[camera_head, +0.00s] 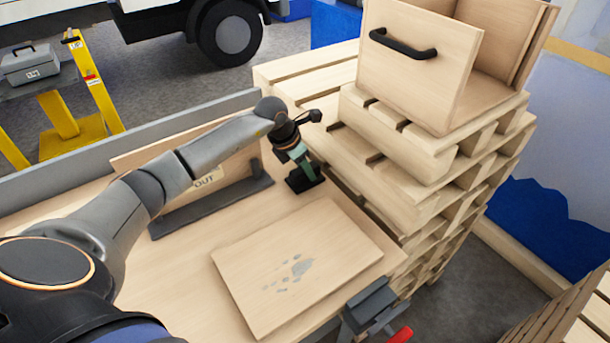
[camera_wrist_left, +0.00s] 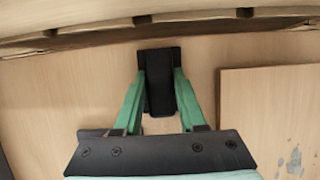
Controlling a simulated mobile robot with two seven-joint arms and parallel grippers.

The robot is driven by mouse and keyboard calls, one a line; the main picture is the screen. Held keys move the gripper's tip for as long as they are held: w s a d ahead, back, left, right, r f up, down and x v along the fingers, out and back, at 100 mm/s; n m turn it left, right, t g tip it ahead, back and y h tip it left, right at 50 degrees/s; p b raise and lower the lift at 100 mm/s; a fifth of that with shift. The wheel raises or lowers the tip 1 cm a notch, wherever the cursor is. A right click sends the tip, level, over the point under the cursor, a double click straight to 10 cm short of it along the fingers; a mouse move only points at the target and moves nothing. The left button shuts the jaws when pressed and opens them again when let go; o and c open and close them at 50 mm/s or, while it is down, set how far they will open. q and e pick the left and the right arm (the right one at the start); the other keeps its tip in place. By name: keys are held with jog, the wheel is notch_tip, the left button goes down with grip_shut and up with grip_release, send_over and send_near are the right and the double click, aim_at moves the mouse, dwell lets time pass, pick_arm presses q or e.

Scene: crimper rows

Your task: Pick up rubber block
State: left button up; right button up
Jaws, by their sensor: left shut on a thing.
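The rubber block (camera_wrist_left: 159,85) is black and lies between the green fingers of my left gripper (camera_wrist_left: 159,90) in the left wrist view. In the head view the block (camera_head: 308,180) shows as a dark piece under the fingertips, at the far right part of the wooden bench top. My left gripper (camera_head: 298,160) points down and is shut on the block. Whether the block touches the bench is hard to tell. My right gripper is not in view.
A wooden board (camera_head: 295,265) with grey stains lies on the bench near the front. A dark rail (camera_head: 212,207) stands left of my gripper, before an "OUT" sign. Stacked pallets (camera_head: 400,190) rise close on the right, bearing a wooden drawer box (camera_head: 415,75).

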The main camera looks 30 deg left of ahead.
pick_arm(q)
grip_shut()
jog(key=shift+r, duration=0.15)
jog(key=shift+r, duration=0.25)
notch_tip(320, 180, up, 2)
jog(key=shift+w+r+b, duration=0.1)
jog(key=shift+r+b, duration=0.05)
jog(key=shift+b, duration=0.35)
jog(key=s+d+r+b, duration=0.1)
jog(key=s+d+r, duration=0.5)
jog(key=s+r, duration=0.4)
jog(key=s, duration=0.2)
jog(key=shift+s+b, duration=0.35)
jog(key=shift+b, duration=0.05)
jog(key=shift+d, duration=0.1)
